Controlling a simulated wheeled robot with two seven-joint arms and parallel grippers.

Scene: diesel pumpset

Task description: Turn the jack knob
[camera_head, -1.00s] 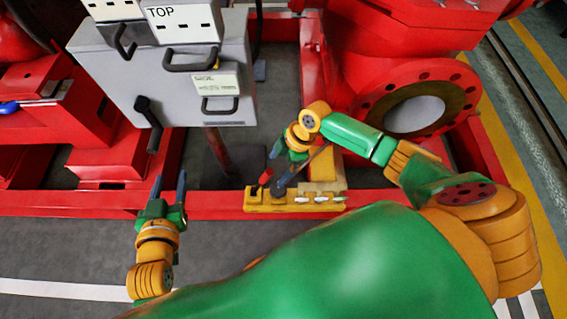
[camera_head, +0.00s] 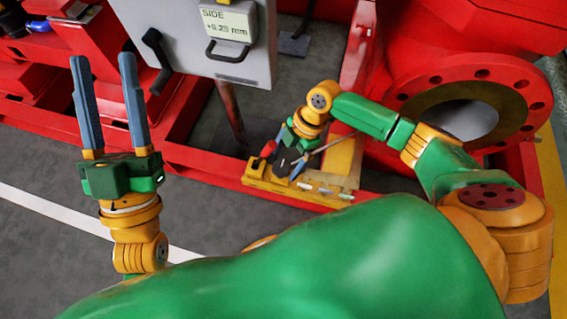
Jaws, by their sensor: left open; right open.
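A yellow jack base (camera_head: 262,187) sits at the red frame rail in the middle of the head view. A small red part (camera_head: 269,149) and a dark part stand on it; I cannot tell for sure which is the jack knob. My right gripper (camera_head: 293,160) is open and points down over the jack, close to the dark part. Its fingers are partly hidden, and I cannot tell if they touch anything. My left gripper (camera_head: 102,62) is open and empty, with its two long grey-blue fingers pointing up the picture, well left of the jack.
A grey box (camera_head: 262,60) with a side display (camera_head: 229,20) and dark handles hangs above and left of the jack. A large red flange (camera_head: 525,92) stands to the right. The red frame rail (camera_head: 200,160) crosses the view. Open grey floor lies at lower left.

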